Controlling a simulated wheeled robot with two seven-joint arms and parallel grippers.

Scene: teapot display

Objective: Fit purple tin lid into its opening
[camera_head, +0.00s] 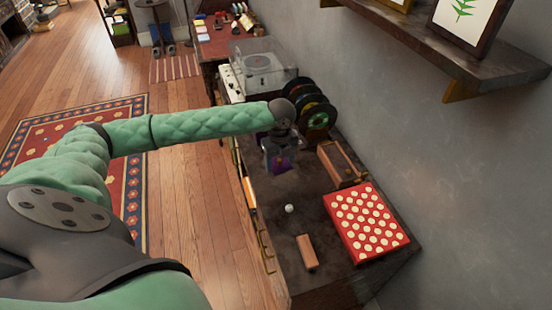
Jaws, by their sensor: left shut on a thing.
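My left arm reaches in from the left to the dark cabinet top (290,238). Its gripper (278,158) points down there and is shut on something. A small purple thing (281,164), which looks like the purple tin or its lid, shows at the fingers and is partly hidden by them. I cannot tell lid from tin, and no opening can be made out. My right gripper is not in view.
A wooden box-like piece (341,166), a red box with cream dots (366,222), a small white ball (289,209) and a brown block (307,252) stand nearby. Black discs (318,117) and a turntable (262,65) are behind. A wall shelf (450,55) overhangs at right.

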